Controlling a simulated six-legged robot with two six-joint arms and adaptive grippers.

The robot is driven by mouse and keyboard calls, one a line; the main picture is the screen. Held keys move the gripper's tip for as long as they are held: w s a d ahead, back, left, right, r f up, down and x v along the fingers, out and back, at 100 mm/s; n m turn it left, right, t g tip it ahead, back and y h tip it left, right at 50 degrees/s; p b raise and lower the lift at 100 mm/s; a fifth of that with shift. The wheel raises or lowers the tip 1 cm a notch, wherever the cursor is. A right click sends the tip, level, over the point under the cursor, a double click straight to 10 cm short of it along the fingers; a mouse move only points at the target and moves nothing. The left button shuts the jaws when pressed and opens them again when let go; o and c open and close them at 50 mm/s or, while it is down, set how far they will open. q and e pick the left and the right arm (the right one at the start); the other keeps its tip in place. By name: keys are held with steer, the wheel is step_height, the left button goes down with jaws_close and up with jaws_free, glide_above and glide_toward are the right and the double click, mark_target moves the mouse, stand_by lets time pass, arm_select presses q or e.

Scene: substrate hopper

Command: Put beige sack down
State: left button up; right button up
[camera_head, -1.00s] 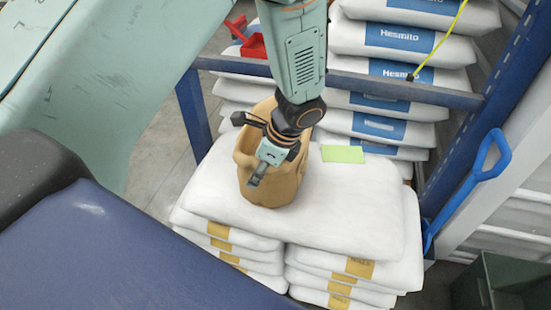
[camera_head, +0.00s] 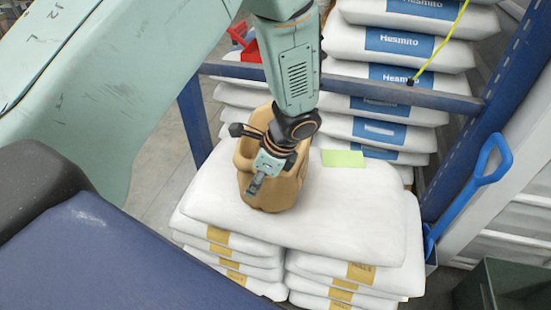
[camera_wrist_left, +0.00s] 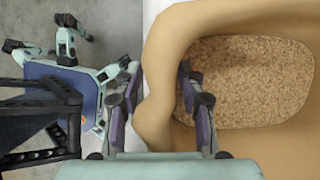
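The beige sack (camera_head: 277,178) stands with its top open on the top white sack of a stack (camera_head: 350,215). The left wrist view looks down into it (camera_wrist_left: 158,40) and shows brown grains inside. My left gripper (camera_head: 256,186) is at the sack's near side in the head view. In the left wrist view one finger is outside the sack wall and one inside, close against it, so the gripper (camera_wrist_left: 158,80) looks shut on the wall. The sack's far side is partly hidden by my arm. My right gripper is not in view.
A blue frame with a crossbar (camera_head: 400,92) stands behind the stack. Further white sacks with blue labels (camera_head: 398,42) lie beyond it. A green card (camera_head: 343,158) lies right of the beige sack. A blue handle (camera_head: 480,175) and dark green bin (camera_head: 505,288) are at right.

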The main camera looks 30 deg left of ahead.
arm_select(q)
steer(key=shift+c, duration=0.4)
jaws_close()
steer(key=shift+w, duration=0.1)
stand_by(0.4)
